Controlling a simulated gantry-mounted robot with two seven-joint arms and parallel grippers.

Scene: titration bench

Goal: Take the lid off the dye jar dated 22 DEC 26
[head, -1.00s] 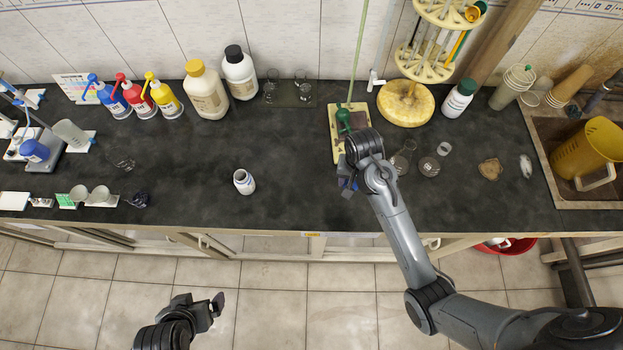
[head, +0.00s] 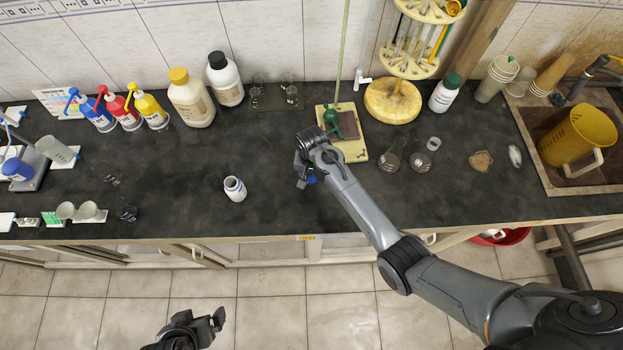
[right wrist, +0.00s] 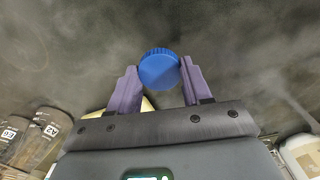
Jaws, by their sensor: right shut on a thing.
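The small white jar (head: 235,189) stands on the dark counter, left of my right gripper. Its top looks open, with no lid on it, and its date is too small to read. My right gripper (head: 305,181) is above the counter, shut on a blue lid (head: 311,180). In the right wrist view the ridged blue lid (right wrist: 159,69) sits between the two purple fingertips (right wrist: 158,80). My left gripper (head: 213,320) is low in the head view, in front of the counter and apart from everything; its fingers look spread.
Blue, red and yellow pump bottles (head: 122,110) and two large bottles (head: 191,98) stand at the back left. A burette stand base (head: 352,146) is behind my right gripper. Glass flasks (head: 391,160) stand to its right. The counter around the jar is clear.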

